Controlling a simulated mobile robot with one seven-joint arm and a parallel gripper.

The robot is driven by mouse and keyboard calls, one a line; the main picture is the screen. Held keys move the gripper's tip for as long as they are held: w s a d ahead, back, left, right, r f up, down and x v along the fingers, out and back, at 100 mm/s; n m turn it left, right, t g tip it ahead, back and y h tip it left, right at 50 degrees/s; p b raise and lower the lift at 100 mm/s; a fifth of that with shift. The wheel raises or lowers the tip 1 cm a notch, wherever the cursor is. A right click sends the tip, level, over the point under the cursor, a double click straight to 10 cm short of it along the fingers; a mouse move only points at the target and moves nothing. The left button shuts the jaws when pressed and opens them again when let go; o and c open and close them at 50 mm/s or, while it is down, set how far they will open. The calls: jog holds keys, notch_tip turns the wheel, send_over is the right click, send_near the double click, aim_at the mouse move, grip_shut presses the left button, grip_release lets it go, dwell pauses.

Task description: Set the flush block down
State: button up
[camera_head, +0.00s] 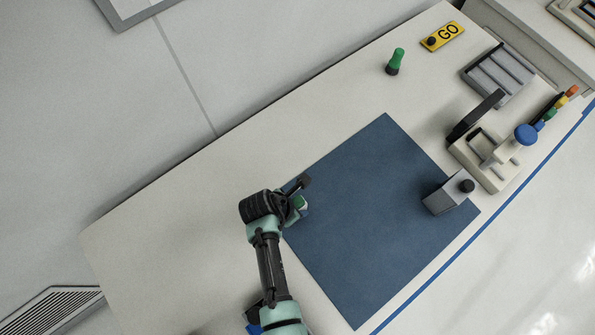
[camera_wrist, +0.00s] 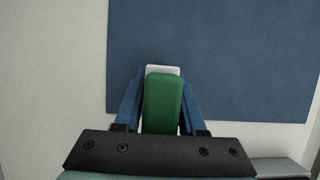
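The flush block, a green block with a white end (camera_wrist: 163,105), is between the blue fingers of my gripper (camera_wrist: 160,98) in the wrist view. The fingers are shut on its sides. In the head view my gripper (camera_head: 302,208) is at the left edge of the dark blue mat (camera_head: 365,220), and a small green and white part of the flush block (camera_head: 300,202) shows beside my wrist. The mat also fills the upper right of the wrist view (camera_wrist: 220,50). The block's underside is hidden, and I cannot tell its height above the table.
A grey block with a black knob (camera_head: 447,195) stands at the mat's right edge. Beyond it are a cream bonder device (camera_head: 488,160), a grey slotted tray (camera_head: 500,72), a yellow GO sign (camera_head: 443,36) and a green-topped bottle (camera_head: 397,60). The mat's middle is clear.

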jog(key=o, duration=0.4)
